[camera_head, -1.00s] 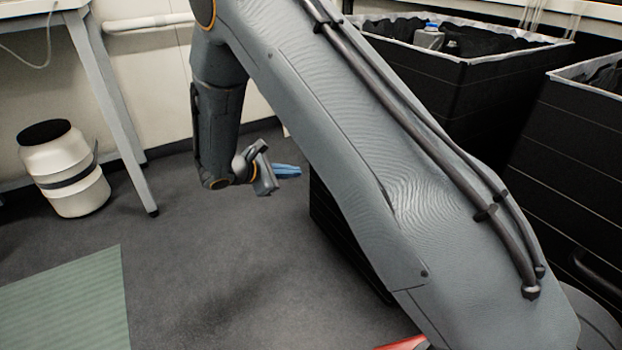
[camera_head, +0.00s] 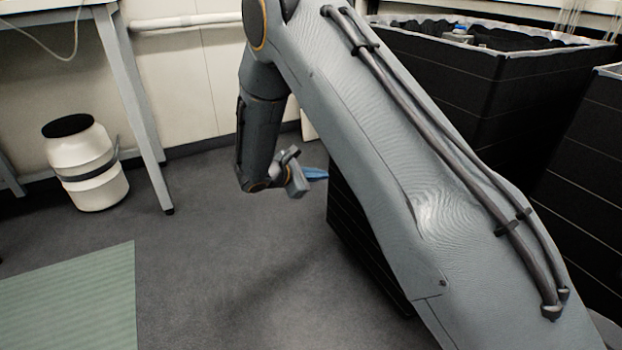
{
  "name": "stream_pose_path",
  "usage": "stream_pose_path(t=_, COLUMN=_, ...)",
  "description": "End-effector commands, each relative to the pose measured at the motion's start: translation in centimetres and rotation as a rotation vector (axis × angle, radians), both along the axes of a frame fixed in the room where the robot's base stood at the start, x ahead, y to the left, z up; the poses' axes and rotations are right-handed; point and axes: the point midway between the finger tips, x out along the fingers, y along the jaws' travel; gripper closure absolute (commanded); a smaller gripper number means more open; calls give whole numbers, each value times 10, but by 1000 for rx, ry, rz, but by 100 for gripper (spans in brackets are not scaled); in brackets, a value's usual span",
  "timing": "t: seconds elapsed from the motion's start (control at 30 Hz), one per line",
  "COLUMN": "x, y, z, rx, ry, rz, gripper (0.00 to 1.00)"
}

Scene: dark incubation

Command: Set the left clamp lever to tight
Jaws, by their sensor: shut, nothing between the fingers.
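My gripper (camera_head: 316,174) shows beyond my forearm, low over the floor, with its blue fingers pointing right toward the black bin's side. The fingers look closed together and hold nothing. My large grey arm crosses the middle and right of the view and hides part of what lies behind it. I see no clamp and no clamp lever in this view.
A black bin with a pale liner (camera_head: 480,80) stands behind my arm, and another dark bin (camera_head: 590,150) is at the right edge. A white drum (camera_head: 90,180) stands by a table leg (camera_head: 140,125). A green mat (camera_head: 75,300) lies front left. Grey floor between is clear.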

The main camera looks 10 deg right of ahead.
Motion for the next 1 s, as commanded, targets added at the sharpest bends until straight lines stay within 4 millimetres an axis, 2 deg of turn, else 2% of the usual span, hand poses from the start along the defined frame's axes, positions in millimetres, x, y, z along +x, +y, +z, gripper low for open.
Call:
stream_pose_path(t=0.03, x=6, y=-9, z=-8, rx=0, ry=0, rz=-2, gripper=100)
stream_pose_path(t=0.17, x=19, y=-28, z=-20, rx=0, ry=0, rz=-2, gripper=100)
stream_pose_path(t=0.3, x=13, y=-33, z=-1, rx=1, ry=-3, rz=1, gripper=100)
stream_pose_path(t=0.5, x=6, y=-39, z=13, rx=0, ry=-1, rz=0, gripper=100)
stream_pose_path(t=1.0, x=3, y=-40, z=18, rx=1, ry=0, rz=0, gripper=100)
